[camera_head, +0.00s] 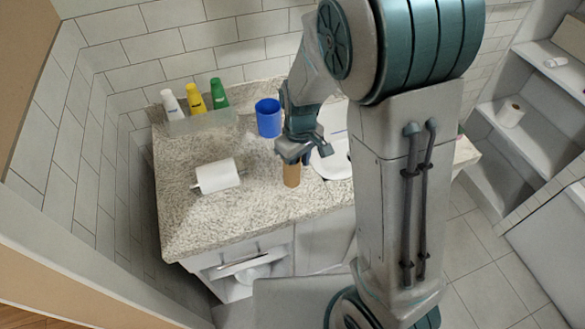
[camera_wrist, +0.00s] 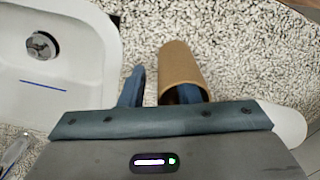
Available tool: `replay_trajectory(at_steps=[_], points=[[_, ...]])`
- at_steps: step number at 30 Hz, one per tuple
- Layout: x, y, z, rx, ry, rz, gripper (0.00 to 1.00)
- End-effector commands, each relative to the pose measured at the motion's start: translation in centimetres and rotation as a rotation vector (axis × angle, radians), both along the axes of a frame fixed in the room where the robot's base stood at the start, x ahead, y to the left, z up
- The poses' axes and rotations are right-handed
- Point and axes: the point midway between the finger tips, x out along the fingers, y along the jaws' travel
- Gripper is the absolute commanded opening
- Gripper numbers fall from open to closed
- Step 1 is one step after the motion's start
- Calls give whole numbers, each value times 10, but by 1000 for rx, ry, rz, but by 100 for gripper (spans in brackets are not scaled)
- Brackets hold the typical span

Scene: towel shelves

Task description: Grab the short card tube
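The short card tube (camera_head: 291,175), brown and hollow, stands upright on the speckled counter, directly below my gripper (camera_head: 295,152). In the wrist view the tube (camera_wrist: 178,66) shows its open end towards the camera. My gripper (camera_wrist: 161,88) is open around one side of the tube's wall. Its right finger appears to be inside the tube's mouth, and its left finger is outside with a small gap to the wall. The right fingertip is partly hidden by the tube.
A paper roll on a holder (camera_head: 218,175) lies left of the tube. A blue cup (camera_head: 268,117) and several bottles (camera_head: 195,98) in a clear tray are at the back. The white sink (camera_wrist: 88,60) is beside the tube. The counter's front left is clear.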

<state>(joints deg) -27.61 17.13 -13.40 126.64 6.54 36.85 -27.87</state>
Motion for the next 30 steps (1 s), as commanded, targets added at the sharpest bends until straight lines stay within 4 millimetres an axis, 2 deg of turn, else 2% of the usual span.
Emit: replay_trajectory(at_steps=[4,7,8,23,26,30], points=[[0,0,0,0,0,0,29],[0,0,0,0,0,0,1],[0,0,0,0,0,0,0],[0,0,3,1,-2,0,0],[1,0,8,1,-2,0,0],[1,0,25,2,-4,0,0]])
